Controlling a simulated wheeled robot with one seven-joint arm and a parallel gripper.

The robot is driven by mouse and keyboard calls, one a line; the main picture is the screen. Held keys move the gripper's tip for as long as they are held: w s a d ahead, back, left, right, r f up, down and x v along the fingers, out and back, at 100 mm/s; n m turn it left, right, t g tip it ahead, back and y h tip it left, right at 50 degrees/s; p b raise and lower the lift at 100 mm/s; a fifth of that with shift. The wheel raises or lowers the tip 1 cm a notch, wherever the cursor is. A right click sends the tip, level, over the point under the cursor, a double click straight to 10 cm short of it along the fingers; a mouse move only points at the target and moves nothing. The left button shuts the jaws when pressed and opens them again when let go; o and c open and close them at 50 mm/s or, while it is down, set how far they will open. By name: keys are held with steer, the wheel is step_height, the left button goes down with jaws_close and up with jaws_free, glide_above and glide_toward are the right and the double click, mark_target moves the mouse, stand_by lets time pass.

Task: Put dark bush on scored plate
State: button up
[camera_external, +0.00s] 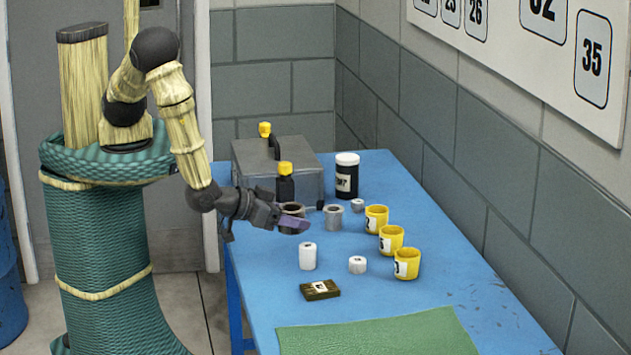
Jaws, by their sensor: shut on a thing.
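My gripper (291,221) reaches in from the left, low over the blue table. It is shut on the dark bush (292,208), a short dark ring-shaped piece with an open top. The near finger hides the bush's lower part, so I cannot tell whether it touches the table. A small flat dark olive plate (320,291) with a pale mark lies nearer the camera; it looks like the scored plate, though any scoring is too small to see.
A grey bush (333,217) stands just right of my gripper. White cylinders (308,256) and (357,265), yellow cups (391,240), a black jar (346,176), a dark bottle (285,184) and a grey case (270,160) share the table (450,290). A green mat (380,335) lies in front.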

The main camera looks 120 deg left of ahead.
steer(key=w+d+r+m+t+h+b, duration=0.1)
steer(key=w+d+r, duration=0.2)
steer(key=w+d, duration=0.7)
steer(key=shift+r+m+t, duration=0.25)
steer(key=shift+m+t, duration=0.15)
steer(key=shift+a+f, duration=0.1)
glide_above(306, 289)
steer(key=shift+a+f, duration=0.1)
steer(key=shift+f, duration=2.7)
steer(key=shift+f, duration=2.1)
